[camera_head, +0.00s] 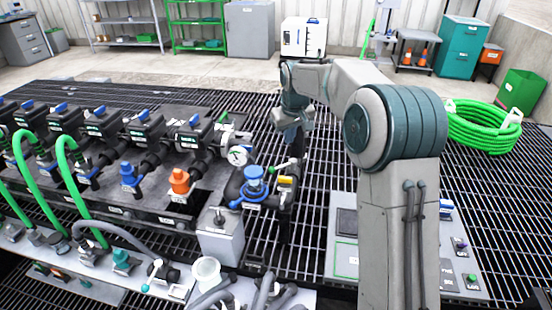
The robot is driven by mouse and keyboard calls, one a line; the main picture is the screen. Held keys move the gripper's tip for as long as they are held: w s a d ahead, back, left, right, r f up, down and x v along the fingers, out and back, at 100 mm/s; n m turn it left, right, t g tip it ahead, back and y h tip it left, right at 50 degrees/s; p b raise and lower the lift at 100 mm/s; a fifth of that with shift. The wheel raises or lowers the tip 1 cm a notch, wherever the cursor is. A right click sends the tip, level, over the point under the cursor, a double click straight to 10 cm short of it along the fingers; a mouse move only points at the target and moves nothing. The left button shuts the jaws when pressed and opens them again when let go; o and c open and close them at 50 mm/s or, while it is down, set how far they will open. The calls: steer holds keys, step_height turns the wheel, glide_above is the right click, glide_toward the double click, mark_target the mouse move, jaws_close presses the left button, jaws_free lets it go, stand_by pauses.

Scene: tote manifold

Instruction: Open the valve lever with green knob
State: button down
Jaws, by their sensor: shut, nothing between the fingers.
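A short lever with a green grip (285,164) shows on the pipework at the right end of the manifold, just right of the blue handwheel (254,185). It lies roughly level, tilted slightly up to the right. Its far end and pivot are too small to make out clearly. My gripper (291,140) hangs from the arm above and slightly behind this lever in the picture, pointing down, shut and empty. It appears apart from the lever, though the depth between them is hard to judge. Another small lever with a teal-green tip (147,287) stands on the lower front panel.
A pressure gauge (238,156) and a yellow-handled part (286,181) sit close to the lever. Blue-handled valves (97,112) line the manifold to the left. A grey control panel (345,258) stands at front right. A coiled green hose (484,125) lies farther right.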

steer(key=w+a+f, duration=0.3)
steer(key=w+f, duration=0.1)
steer(key=w, duration=0.3)
steer(key=n+y+p, duration=0.1)
glide_above(283, 166)
steer(key=a, duration=0.3)
step_height(283, 166, down, 5)
step_height(283, 166, down, 10)
steer(key=p, duration=0.2)
steer(key=shift+w+d, duration=0.2)
steer(key=shift+w, duration=0.05)
steer(key=shift+d, duration=0.2)
